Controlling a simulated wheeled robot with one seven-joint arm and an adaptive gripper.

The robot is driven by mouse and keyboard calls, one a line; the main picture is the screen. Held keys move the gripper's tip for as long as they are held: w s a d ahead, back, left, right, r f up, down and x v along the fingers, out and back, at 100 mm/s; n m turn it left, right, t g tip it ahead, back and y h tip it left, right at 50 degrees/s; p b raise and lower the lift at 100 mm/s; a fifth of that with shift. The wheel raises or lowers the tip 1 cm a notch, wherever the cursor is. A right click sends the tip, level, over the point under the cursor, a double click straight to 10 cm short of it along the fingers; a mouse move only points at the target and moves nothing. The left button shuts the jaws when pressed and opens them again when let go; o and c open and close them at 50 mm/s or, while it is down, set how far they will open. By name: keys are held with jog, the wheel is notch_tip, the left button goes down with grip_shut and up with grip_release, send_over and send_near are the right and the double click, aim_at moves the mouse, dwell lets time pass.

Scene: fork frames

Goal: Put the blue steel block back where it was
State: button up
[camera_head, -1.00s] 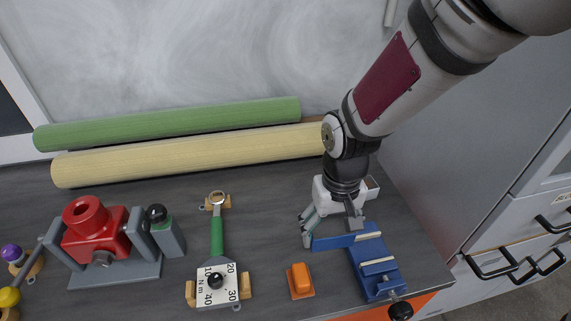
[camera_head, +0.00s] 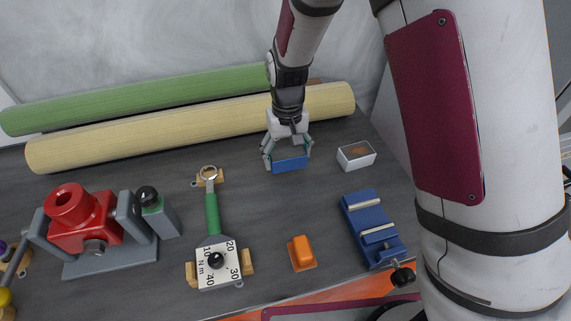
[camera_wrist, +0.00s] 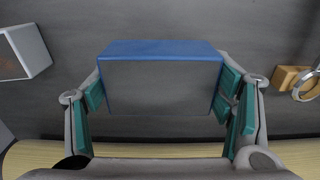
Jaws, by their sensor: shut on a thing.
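My gripper (camera_head: 288,153) is shut on the blue steel block (camera_head: 291,165), one finger at each end. The block is at the back of the dark bench, just in front of the cream roll. I cannot tell whether its underside touches the bench. In the wrist view the block (camera_wrist: 160,48) shows a blue strip and a large grey face between the green finger pads (camera_wrist: 161,100). The blue vise (camera_head: 371,228) stands at the front right, clear of my gripper, with nothing seen between its pale jaws.
A white open box (camera_head: 356,155) stands right of my gripper. A green-handled torque wrench (camera_head: 212,215) rests on wooden supports to the left. An orange block (camera_head: 301,252) lies near the front edge. Cream (camera_head: 190,130) and green (camera_head: 140,97) rolls lie along the back. A red fixture (camera_head: 80,220) stands left.

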aim_at(287, 165)
jog(key=shift+f, duration=1.95)
jog(key=shift+f, duration=0.15)
jog(key=o, duration=1.7)
notch_tip(287, 165, up, 12)
jog(key=shift+d+r+p, duration=0.1)
jog(key=shift+r+p, duration=0.05)
jog(key=shift+p, duration=0.15)
